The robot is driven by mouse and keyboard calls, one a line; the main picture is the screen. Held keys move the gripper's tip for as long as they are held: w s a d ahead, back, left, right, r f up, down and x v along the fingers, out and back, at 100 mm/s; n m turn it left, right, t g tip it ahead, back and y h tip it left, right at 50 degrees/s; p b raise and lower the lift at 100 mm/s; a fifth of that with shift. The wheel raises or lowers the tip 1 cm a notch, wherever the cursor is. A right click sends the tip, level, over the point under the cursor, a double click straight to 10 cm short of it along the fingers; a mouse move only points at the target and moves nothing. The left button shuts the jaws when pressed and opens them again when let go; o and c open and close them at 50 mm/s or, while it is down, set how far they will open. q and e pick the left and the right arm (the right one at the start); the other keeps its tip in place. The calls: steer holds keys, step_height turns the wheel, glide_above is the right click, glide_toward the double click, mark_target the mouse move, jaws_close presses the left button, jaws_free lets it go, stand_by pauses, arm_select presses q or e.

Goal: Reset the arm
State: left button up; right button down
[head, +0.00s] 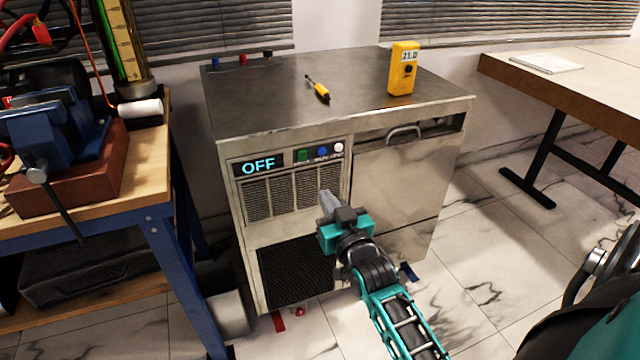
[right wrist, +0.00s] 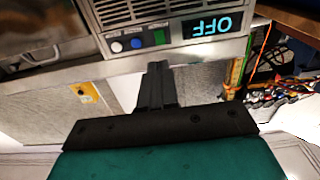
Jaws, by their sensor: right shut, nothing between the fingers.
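My right gripper (head: 328,203) is shut and empty in the head view. It is in front of the steel machine (head: 400,190), below its button panel. The machine's display (head: 258,164) reads OFF. Beside it are a green button (head: 303,155), a blue button (head: 322,152) and a white button (head: 338,147). The right wrist view shows the shut fingers (right wrist: 156,85), with the display (right wrist: 213,26) and the green button (right wrist: 159,37) upside down beyond them. I cannot tell whether the fingertips touch the machine. My left gripper is not in view.
A workbench (head: 150,190) with a blue vise (head: 55,130) stands at left. A table (head: 560,85) stands at right. Red bits lie on the floor below the machine.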

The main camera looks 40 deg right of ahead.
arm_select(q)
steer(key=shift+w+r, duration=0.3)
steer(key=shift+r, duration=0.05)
arm_select(e)
steer(key=shift+s+a, duration=0.15)
steer(key=shift+s, duration=0.45)
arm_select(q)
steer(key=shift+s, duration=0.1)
arm_select(e)
steer(key=s+a+f+n+g+y, duration=0.35)
steer(key=s+a+f, duration=0.3)
steer(key=a, duration=0.25)
steer(key=s+a+f+n+g+y, duration=0.25)
steer(key=s+a+f+y, duration=0.2)
steer(key=s+a, duration=0.35)
arm_select(q)
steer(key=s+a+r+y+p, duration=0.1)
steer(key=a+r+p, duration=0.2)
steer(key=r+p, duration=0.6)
steer(key=p, duration=0.4)
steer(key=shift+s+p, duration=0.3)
arm_select(e)
step_height(320, 180, up, 9)
steer(key=s+d+g+h, duration=0.1)
steer(key=s+d, duration=0.1)
steer(key=shift+m+h, duration=0.4)
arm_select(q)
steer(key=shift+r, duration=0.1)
arm_select(e)
steer(key=shift+f, duration=0.1)
